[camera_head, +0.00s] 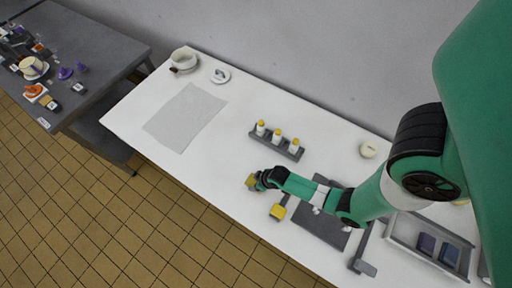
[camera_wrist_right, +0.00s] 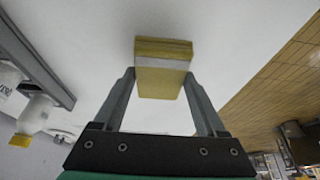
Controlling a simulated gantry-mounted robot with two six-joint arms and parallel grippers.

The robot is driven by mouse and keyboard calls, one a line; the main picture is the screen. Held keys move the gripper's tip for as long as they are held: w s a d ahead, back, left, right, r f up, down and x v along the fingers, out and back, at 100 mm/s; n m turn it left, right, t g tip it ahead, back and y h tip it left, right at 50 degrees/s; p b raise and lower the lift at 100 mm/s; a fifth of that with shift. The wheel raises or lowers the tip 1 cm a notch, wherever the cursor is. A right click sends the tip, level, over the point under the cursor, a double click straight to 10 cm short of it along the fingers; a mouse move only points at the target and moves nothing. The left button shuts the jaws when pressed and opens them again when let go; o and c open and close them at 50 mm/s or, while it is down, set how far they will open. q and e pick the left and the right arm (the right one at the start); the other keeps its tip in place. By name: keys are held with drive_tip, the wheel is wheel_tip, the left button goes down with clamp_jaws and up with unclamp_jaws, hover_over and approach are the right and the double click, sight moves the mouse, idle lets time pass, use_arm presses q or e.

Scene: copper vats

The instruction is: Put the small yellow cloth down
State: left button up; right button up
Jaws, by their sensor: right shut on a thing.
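The small yellow cloth (camera_head: 250,181) is at the tip of my right gripper (camera_head: 257,181), near the front edge of the white table (camera_head: 230,141). In the right wrist view the cloth (camera_wrist_right: 162,82) is a compact folded block with yellow layers and a pale band. The two fingers of my right gripper (camera_wrist_right: 162,85) close on its sides. Whether the cloth touches the table is hard to tell. My left gripper is not in view.
A grey rack (camera_head: 277,147) holds yellow-capped white bottles behind the gripper. A pale grey sheet (camera_head: 185,118) lies to the left, with bare table between. A dark mat (camera_head: 318,226) lies under my arm.

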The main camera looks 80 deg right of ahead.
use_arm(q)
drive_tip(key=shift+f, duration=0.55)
use_arm(e)
drive_tip(key=shift+f, duration=1.35)
drive_tip(key=shift+f+b, duration=0.2)
drive_tip(key=shift+b, duration=0.25)
drive_tip(key=o, duration=1.1)
drive_tip(key=shift+c, duration=0.2)
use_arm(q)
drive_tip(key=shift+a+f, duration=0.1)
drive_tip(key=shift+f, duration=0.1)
use_arm(e)
drive_tip(key=o, duration=0.3)
drive_tip(key=shift+s+a+f, duration=0.1)
drive_tip(key=shift+a, duration=0.1)
drive_tip(key=shift+o, duration=0.2)
